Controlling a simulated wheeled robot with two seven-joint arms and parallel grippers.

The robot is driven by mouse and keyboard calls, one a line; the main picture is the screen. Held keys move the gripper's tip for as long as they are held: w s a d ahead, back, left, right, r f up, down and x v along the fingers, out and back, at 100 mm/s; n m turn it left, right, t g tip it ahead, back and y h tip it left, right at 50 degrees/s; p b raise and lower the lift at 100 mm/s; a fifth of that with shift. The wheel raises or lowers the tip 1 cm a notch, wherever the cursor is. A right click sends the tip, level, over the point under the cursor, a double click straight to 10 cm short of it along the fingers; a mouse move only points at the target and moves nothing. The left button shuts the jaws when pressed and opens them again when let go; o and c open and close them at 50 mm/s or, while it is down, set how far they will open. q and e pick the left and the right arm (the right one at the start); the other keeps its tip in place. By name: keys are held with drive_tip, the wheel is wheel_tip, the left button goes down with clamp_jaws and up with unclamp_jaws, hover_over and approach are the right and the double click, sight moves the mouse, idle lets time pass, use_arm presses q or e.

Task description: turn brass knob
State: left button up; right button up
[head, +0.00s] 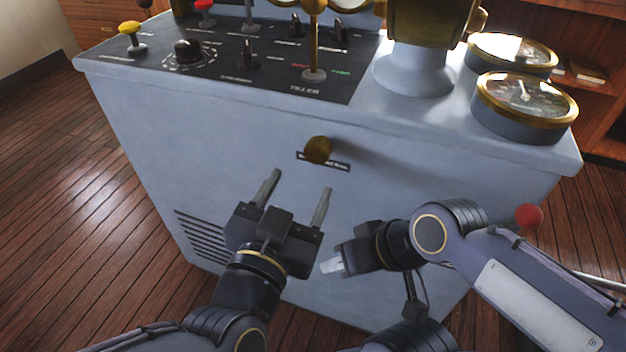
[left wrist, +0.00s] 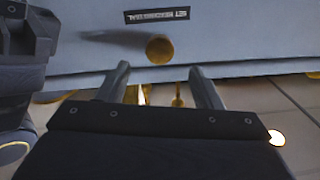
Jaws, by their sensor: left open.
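The round brass knob (head: 318,149) sticks out from the front face of the grey console, over a small dark label plate. My left gripper (head: 296,189) is open and empty, in front of the console and a little below and left of the knob in the head view. In the left wrist view the knob (left wrist: 159,48) is just beyond the left gripper (left wrist: 162,72), roughly centred between its spread fingers, with no contact visible. My right gripper (head: 332,265) is lower and to the right, with its fingertips close together; its finger gap is not clear.
The console (head: 230,140) has a dark control panel (head: 210,62) with levers and switches on top, a brass-topped pedestal (head: 415,70) and round gauges (head: 525,100) at right. Vent slots (head: 203,240) are low on its front. Wooden floor (head: 75,210) is clear at left.

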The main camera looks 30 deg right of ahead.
sight(315, 158)
use_arm(q)
drive_tip(key=b+x, duration=0.1)
drive_tip(key=x, duration=0.6)
drive_tip(key=shift+w+d, duration=0.15)
drive_tip(key=shift+d, duration=0.05)
drive_tip(key=c, duration=1)
drive_tip(key=shift+n+b, duration=0.45)
drive_tip(key=shift+n, duration=0.05)
